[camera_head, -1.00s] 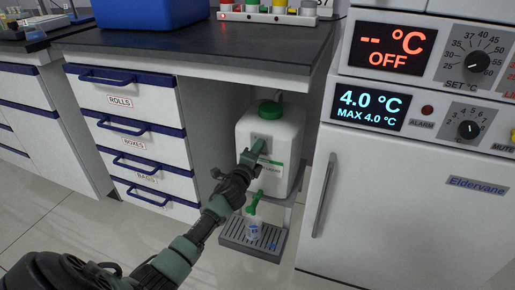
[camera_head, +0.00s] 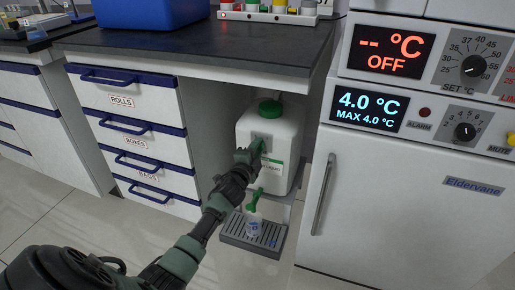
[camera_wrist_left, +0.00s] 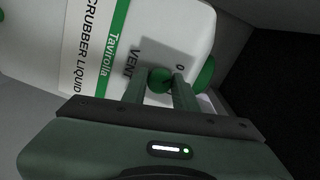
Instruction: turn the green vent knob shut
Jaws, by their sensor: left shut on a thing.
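The green vent knob (camera_wrist_left: 160,79) is on the white container of scrubber liquid (camera_head: 284,127), beside the printed word VENT. In the wrist view the knob lies between the two fingers of my left gripper (camera_wrist_left: 160,94), which is shut on it. In the head view my left gripper (camera_head: 250,153) reaches the container's front face and hides the knob. A green cap (camera_head: 270,107) tops the container, and a green tap (camera_head: 255,198) is low on its front. My right gripper is not in view.
The container stands under the dark bench top (camera_head: 200,44), between a drawer unit (camera_head: 165,182) and a white fridge-like unit (camera_head: 400,205). Open floor lies in front.

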